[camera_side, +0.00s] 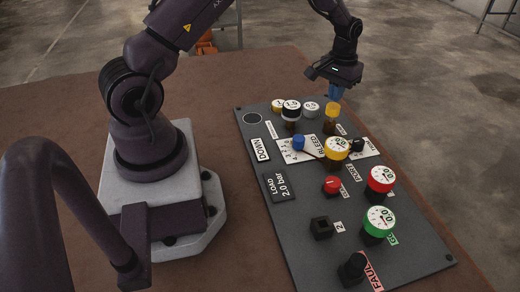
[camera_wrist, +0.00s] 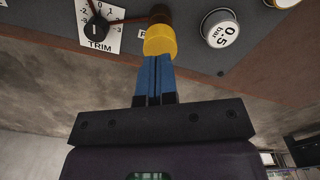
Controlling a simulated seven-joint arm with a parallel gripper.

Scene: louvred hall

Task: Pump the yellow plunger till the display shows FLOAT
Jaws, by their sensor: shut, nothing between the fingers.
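The yellow plunger (camera_side: 333,108) stands upright at the far right of the dark panel, with a brown lower part beneath its yellow cap. In the wrist view the yellow cap (camera_wrist: 160,42) is just beyond my fingertips. My gripper (camera_side: 335,94) points down over the cap, its blue fingers shut together and holding nothing. In the wrist view the closed fingers (camera_wrist: 156,62) meet the cap's edge; I cannot tell whether they touch it. A white display (camera_side: 261,150) on the panel's left side reads DOWN.
The panel (camera_side: 300,240) carries a yellow gauge (camera_side: 337,148), a red gauge (camera_side: 380,179), a green gauge (camera_side: 379,220), a blue knob (camera_side: 298,143) and a red knob (camera_side: 332,185). A dark plate (camera_side: 279,187) reads LOAD 2.0 bar. Brown table surface lies bare around the panel.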

